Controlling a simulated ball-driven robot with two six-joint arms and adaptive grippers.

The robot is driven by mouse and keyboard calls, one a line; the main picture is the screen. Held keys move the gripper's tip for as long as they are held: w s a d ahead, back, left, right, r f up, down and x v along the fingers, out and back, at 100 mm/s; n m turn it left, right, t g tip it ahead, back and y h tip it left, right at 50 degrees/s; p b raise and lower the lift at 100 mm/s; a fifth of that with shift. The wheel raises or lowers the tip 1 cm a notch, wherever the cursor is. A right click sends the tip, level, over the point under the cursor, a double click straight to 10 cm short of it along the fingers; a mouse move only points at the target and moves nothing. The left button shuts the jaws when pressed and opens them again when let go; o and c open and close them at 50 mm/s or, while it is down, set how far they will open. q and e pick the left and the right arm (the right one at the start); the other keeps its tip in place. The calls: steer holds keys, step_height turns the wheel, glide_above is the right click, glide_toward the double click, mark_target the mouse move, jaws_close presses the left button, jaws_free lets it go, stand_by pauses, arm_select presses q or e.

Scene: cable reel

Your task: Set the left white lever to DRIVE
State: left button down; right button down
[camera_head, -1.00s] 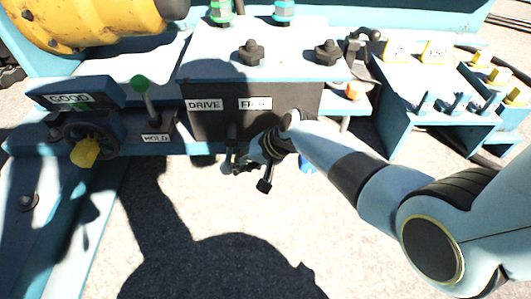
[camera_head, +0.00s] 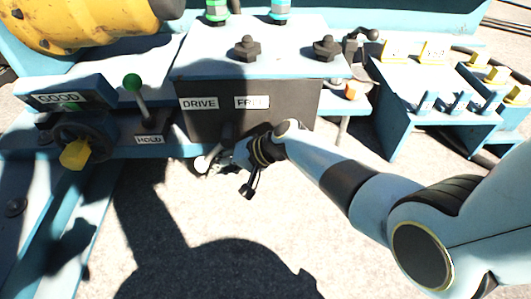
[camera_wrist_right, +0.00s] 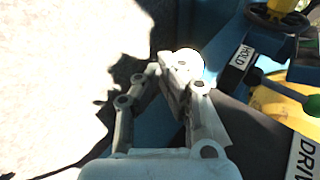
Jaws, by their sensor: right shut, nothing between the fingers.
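The dark front panel has a DRIVE label (camera_head: 198,103) at left and a partly shadowed label starting FR (camera_head: 252,102) to its right. A white round knob (camera_head: 201,164), which looks like the left lever's, shows low in front of the panel, below the DRIVE label. My right gripper (camera_head: 216,163) is shut and empty, with its fingertips at the right side of this knob. In the right wrist view the white knob (camera_wrist_right: 188,64) is right at the fingertips (camera_wrist_right: 172,70); I cannot tell if they touch. The lever's shaft is mostly hidden. My left gripper is out of view.
Left of the panel are a green-knobbed lever (camera_head: 133,84), a HOLD label (camera_head: 149,140) and a handwheel with a yellow grip (camera_head: 75,154). Black knobs (camera_head: 247,49) stand on the box top. A blue stand with small levers (camera_head: 460,102) is at right. Open ground lies in front.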

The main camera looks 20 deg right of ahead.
stand_by(0.4)
steer(key=v, duration=1.2)
steer(key=shift+f, duration=0.1)
